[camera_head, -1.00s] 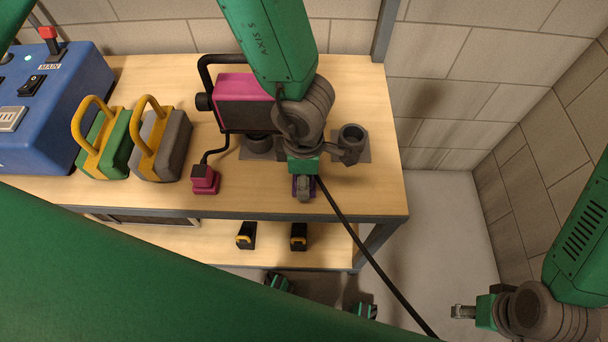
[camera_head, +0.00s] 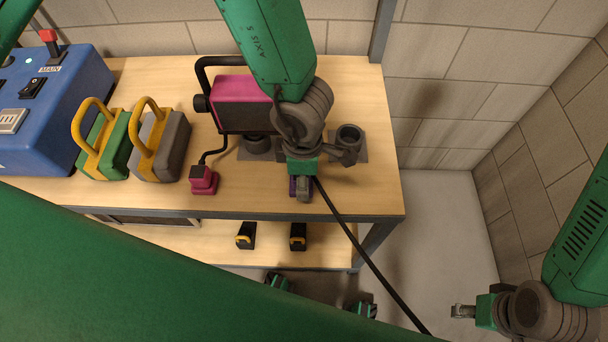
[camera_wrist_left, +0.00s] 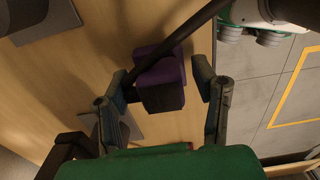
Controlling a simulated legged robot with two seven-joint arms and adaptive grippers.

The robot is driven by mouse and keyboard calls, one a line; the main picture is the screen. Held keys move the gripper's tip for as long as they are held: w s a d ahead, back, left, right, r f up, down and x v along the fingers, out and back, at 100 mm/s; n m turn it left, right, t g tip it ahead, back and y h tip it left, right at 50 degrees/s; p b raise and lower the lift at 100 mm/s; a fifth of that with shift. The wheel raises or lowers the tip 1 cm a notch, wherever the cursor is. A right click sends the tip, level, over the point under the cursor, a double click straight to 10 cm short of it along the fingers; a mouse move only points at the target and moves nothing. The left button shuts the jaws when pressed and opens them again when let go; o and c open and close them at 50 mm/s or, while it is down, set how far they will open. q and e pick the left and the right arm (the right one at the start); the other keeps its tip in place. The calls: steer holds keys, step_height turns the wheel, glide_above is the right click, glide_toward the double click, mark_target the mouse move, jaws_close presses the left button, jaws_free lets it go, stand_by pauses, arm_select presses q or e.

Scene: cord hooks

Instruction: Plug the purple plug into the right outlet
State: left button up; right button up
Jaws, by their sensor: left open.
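The purple plug (camera_wrist_left: 160,68) with a thick black cord shows in the left wrist view, against a purple block (camera_wrist_left: 162,97) that looks like its outlet. I cannot tell whether it is fully seated. In the head view, purple (camera_head: 293,186) shows beside my left gripper (camera_head: 303,188), near the table's front edge. My left gripper (camera_wrist_left: 170,95) is open, with one finger on each side of the purple parts and gaps between. My right gripper (camera_head: 463,311) is far off at lower right, over the floor; its jaw opening is unclear.
A magenta plug (camera_head: 202,176) stands on a magenta base to the left, corded to a magenta and black device (camera_head: 243,105). Yellow-handled blocks (camera_head: 155,147) and a blue control box (camera_head: 50,100) stand further left. A dark round holder (camera_head: 349,139) stands right of the left gripper.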

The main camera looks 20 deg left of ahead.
arm_select(q)
steer(key=shift+s+a, duration=0.1)
steer(key=shift+a, duration=0.15)
jaws_close()
steer(key=shift+d+r+p, duration=0.15)
steer(key=shift+d+p, duration=0.05)
steer(key=shift+p, duration=0.2)
steer(key=shift+a+r+p, duration=0.15)
steer(key=shift+r+p, duration=0.65)
steer(key=shift+p, duration=0.05)
steer(key=shift+r+p, duration=2.05)
steer(key=shift+p, duration=0.3)
